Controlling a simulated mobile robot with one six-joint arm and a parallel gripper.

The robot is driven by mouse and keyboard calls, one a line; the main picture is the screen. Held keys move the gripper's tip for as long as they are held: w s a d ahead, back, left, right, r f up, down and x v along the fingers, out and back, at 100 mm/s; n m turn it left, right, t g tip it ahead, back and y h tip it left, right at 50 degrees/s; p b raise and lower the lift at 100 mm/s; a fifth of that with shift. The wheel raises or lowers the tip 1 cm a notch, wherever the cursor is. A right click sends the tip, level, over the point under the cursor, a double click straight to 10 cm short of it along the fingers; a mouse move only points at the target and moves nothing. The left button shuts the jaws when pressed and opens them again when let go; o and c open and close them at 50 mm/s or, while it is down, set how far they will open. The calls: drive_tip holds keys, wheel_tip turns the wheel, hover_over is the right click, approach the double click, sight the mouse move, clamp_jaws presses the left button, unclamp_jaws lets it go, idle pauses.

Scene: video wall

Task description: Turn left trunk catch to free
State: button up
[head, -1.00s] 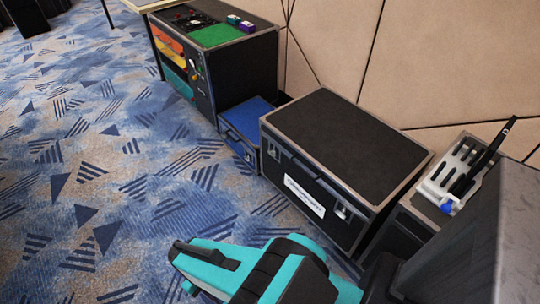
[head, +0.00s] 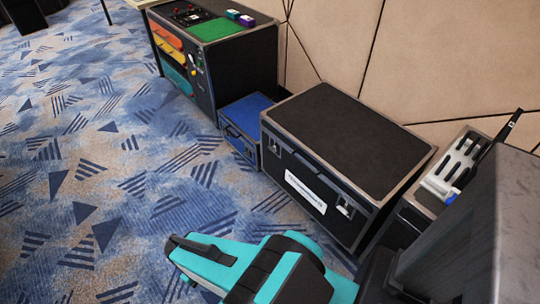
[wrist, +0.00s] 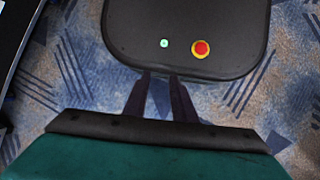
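The trunk (head: 345,125) is a black case with metal edges and a white label on its front, standing shut on the carpet by the wall. Its left catch (head: 272,147) is a small metal piece near the front's left end. The right catch (head: 345,208) sits near the right end. How either catch is turned is too small to tell. My gripper (wrist: 160,75) shows in the wrist view as two dark fingers with a narrow gap and nothing between them. It points down over carpet and my own base, apart from the trunk. In the head view my teal arm is in front of the trunk.
A blue case (head: 246,118) stands close to the trunk's left side. Beyond it is a black cabinet (head: 255,65) with a green top and coloured panels. A white slotted holder (head: 450,172) stands on a dark box to the right. The carpet (head: 120,190) in front is clear.

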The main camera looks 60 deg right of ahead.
sight(273, 148)
drive_tip(key=w+d+f+t+h+b, duration=0.1)
drive_tip(key=w+d+f+h+b, duration=0.1)
drive_tip(key=w+d+b, duration=0.45)
drive_tip(key=w+d+f+t+h+b, duration=0.1)
drive_tip(key=d+f+h+b, duration=0.2)
drive_tip(key=d, duration=0.7)
drive_tip(key=w+d+f+t+h+b, duration=0.1)
drive_tip(key=w+d+f+h+b, duration=0.1)
drive_tip(key=w+d+b, duration=0.5)
drive_tip(key=d+r+t+h+b, duration=0.1)
drive_tip(key=d+r+h+b, duration=0.1)
drive_tip(key=d+b, duration=0.4)
drive_tip(key=w+d+r+t+h+b, duration=0.1)
drive_tip(key=d+r+h+b, duration=0.2)
drive_tip(key=d, duration=1)
drive_tip(key=d+r+t+h+b, duration=0.1)
drive_tip(key=d+r+h+b, duration=0.2)
drive_tip(key=d+b, duration=0.6)
drive_tip(key=shift+w+d+n+h+b, duration=0.2)
drive_tip(key=shift+w+n+h+b, duration=0.25)
drive_tip(key=shift+h, duration=0.55)
drive_tip(key=shift+s+d, duration=0.1)
drive_tip(key=shift+s, duration=0.05)
drive_tip(key=w+d+b, duration=0.1)
drive_tip(key=d+b, duration=0.2)
drive_tip(key=d, duration=1)
drive_tip(key=shift+d+b, duration=0.3)
drive_tip(key=shift+c, duration=0.4)
